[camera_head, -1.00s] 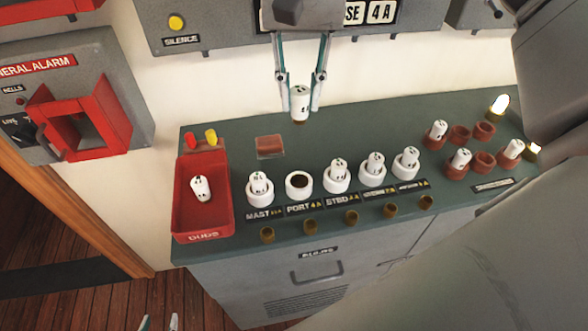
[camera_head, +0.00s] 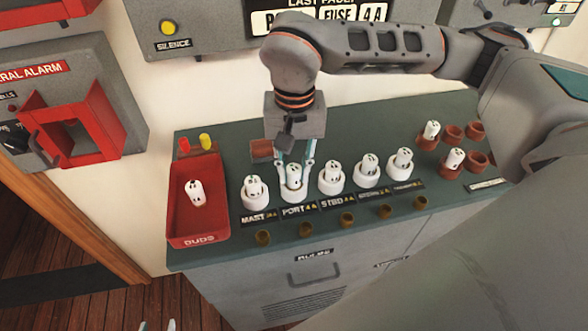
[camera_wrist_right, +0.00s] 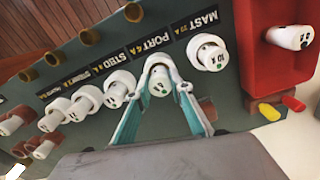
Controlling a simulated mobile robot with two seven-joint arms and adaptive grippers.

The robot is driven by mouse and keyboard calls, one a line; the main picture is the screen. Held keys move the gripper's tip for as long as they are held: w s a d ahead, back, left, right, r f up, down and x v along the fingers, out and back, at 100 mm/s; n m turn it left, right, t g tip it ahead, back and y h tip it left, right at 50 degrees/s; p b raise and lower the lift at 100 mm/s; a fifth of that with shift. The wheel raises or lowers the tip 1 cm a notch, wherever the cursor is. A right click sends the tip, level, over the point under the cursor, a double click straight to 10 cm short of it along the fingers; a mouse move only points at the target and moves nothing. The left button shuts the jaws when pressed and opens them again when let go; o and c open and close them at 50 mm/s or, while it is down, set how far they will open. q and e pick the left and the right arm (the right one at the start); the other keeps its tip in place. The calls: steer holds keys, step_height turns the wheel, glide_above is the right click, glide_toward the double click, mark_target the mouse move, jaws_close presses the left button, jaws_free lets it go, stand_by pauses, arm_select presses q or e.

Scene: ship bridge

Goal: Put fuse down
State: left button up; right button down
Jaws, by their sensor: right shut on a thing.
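A white fuse (camera_head: 294,171) is between the fingers of my right gripper (camera_head: 296,164), which is shut on it. The fuse stands upright at the white PORT holder (camera_head: 291,193), its lower end hidden by the holder's rim; I cannot tell how deep it sits. In the right wrist view the fuse (camera_wrist_right: 159,85) shows between the two teal fingers (camera_wrist_right: 160,92), at the PORT label. Only the fingertips of my left gripper (camera_head: 158,326) show at the bottom edge, spread apart and empty.
White holders with fuses stand either side: MAST (camera_head: 255,190) to the left, STBD (camera_head: 331,180) and others to the right. A red DUDS tray (camera_head: 180,225) with one fuse (camera_head: 195,192) is at the left. Brown sockets (camera_head: 452,133) are at the right.

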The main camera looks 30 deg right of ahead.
mark_target(294, 168)
steer(key=shift+f, duration=0.35)
steer(key=shift+f, duration=0.15)
steer(key=shift+f+b, duration=0.25)
steer(key=shift+b, duration=0.05)
steer(key=c, duration=1.8)
jaws_free()
steer(key=shift+r, duration=0.1)
steer(key=shift+r+p, duration=0.4)
steer(key=shift+r, duration=0.15)
step_height(294, 168, up, 12)
steer(key=shift+f+b, duration=0.2)
steer(key=shift+b, duration=0.15)
